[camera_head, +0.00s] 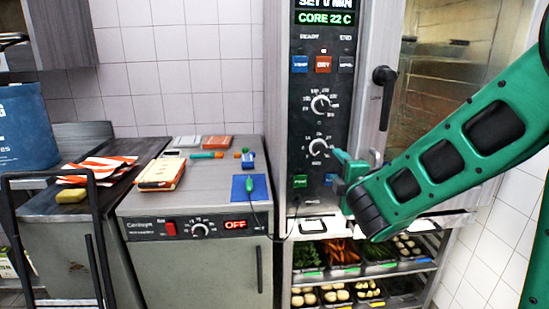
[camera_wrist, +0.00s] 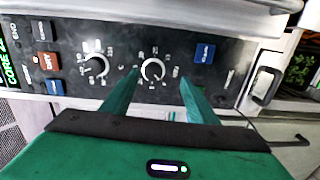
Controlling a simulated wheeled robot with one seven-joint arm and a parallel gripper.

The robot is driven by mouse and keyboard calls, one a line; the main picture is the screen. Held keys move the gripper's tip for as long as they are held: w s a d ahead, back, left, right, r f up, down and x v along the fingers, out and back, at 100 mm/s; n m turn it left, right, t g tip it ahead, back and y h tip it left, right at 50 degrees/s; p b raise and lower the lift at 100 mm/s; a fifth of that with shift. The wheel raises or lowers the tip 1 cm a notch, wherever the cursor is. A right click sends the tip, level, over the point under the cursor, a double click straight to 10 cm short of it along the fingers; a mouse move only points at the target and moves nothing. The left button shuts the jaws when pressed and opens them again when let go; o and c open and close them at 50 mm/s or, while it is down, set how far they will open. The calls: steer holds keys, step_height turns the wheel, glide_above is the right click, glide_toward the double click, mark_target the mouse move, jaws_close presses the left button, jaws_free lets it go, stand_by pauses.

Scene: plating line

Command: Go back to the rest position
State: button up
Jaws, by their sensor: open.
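My gripper (camera_head: 343,168) is at the end of my green arm, in front of the lower part of the oven control panel (camera_head: 322,100). In the wrist view its two green fingers (camera_wrist: 157,97) are apart with nothing between them. The lower knob (camera_wrist: 153,69) shows beyond the gap between the fingertips. The upper knob (camera_wrist: 96,66) shows left of the fingers. In the head view the lower knob (camera_head: 318,148) is just above and left of the gripper. I cannot tell whether a fingertip touches the panel.
The oven door handle (camera_head: 384,98) stands out close above my arm. Food trays (camera_head: 340,291) sit below the oven. A black cart frame (camera_head: 95,235) stands front left.

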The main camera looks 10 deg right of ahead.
steer(key=s+d+f+m+g+h, duration=0.2)
steer(key=s+d+f+m+g, duration=0.25)
steer(key=s+d+m, duration=0.35)
steer(key=s+d+f+m+g+h, duration=0.35)
steer(key=s+d+m+g, duration=0.2)
steer(key=d, duration=0.55)
steer(key=s+a+f+m+g+y, duration=0.1)
steer(key=s+m+g+y, duration=0.1)
steer(key=s, duration=0.6)
steer(key=s+a+f+m+g+y, duration=0.1)
steer(key=s+f+m+g+y, duration=0.1)
steer(key=s, duration=0.7)
steer(key=s+a+f+m+g+y, duration=0.1)
steer(key=s+m+g+y, duration=0.1)
steer(key=s+m, duration=0.4)
steer(key=s+g, duration=0.1)
steer(key=s, duration=0.2)
steer(key=shift+a+f+g, duration=0.15)
steer(key=shift+a+g, duration=0.15)
steer(key=shift+w+f, duration=0.25)
steer(key=shift+w, duration=0.35)
